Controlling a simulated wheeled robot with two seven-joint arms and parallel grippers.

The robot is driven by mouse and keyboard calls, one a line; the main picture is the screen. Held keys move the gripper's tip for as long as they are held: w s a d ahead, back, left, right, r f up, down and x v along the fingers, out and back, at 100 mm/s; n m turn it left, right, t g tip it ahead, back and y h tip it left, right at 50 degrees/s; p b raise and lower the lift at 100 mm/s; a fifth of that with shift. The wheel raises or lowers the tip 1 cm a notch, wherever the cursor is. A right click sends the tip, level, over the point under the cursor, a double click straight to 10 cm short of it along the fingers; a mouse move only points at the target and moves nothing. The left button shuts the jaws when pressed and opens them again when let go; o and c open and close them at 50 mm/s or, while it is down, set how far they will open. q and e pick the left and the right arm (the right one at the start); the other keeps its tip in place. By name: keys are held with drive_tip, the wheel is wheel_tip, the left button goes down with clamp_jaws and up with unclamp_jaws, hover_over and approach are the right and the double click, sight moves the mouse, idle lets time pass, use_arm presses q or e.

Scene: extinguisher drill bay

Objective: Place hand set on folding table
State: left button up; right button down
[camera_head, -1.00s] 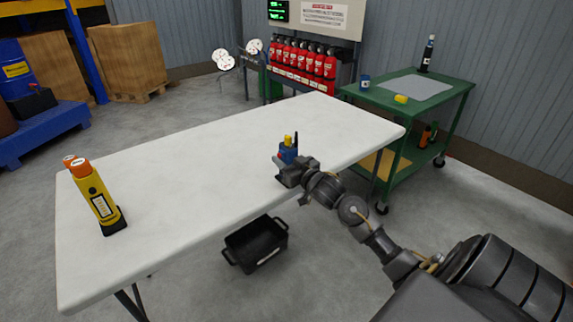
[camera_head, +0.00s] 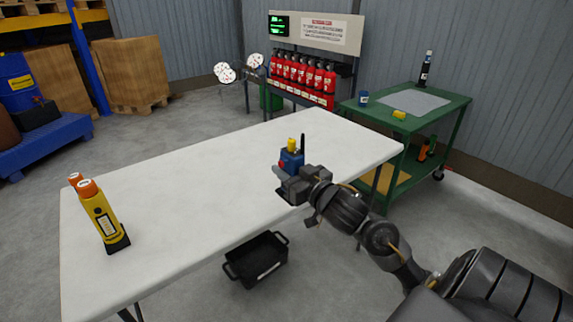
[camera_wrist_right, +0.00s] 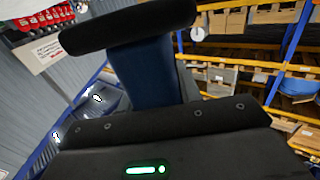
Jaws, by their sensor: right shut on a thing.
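The hand set (camera_head: 292,161) is a small blue radio-like device with a yellow top, a red spot on its side and a black antenna. My right gripper (camera_head: 287,179) is shut on it and holds it upright over the near right part of the white folding table (camera_head: 200,180). I cannot tell whether it touches the top. In the right wrist view, the blue body of the hand set (camera_wrist_right: 150,72) fills the space between dark gripper parts. My left gripper is not in view.
Two yellow torches with orange caps, one in front (camera_head: 103,217), stand at the table's left end. The table's middle is clear. A black crate (camera_head: 256,260) lies on the floor below the front edge. A green cart (camera_head: 445,112) stands close to the right end.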

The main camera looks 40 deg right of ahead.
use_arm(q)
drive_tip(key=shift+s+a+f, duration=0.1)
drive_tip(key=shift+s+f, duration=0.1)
use_arm(e)
drive_tip(key=shift+s+a+r, duration=0.35)
drive_tip(key=shift+s+a, duration=0.1)
drive_tip(key=shift+s, duration=0.15)
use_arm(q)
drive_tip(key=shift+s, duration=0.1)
use_arm(e)
drive_tip(key=shift+a, duration=0.1)
drive_tip(key=shift+a+p, duration=0.35)
drive_tip(key=shift+p, duration=0.1)
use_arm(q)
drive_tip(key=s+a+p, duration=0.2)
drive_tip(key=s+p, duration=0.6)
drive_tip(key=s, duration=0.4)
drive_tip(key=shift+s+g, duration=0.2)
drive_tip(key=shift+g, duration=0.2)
use_arm(e)
drive_tip(key=s+a+r, duration=0.1)
drive_tip(key=s+a, duration=0.1)
drive_tip(key=a, duration=1.2)
drive_tip(key=shift+s+a+r, duration=0.25)
drive_tip(key=shift+s+a, duration=0.05)
drive_tip(key=shift+s, duration=0.1)
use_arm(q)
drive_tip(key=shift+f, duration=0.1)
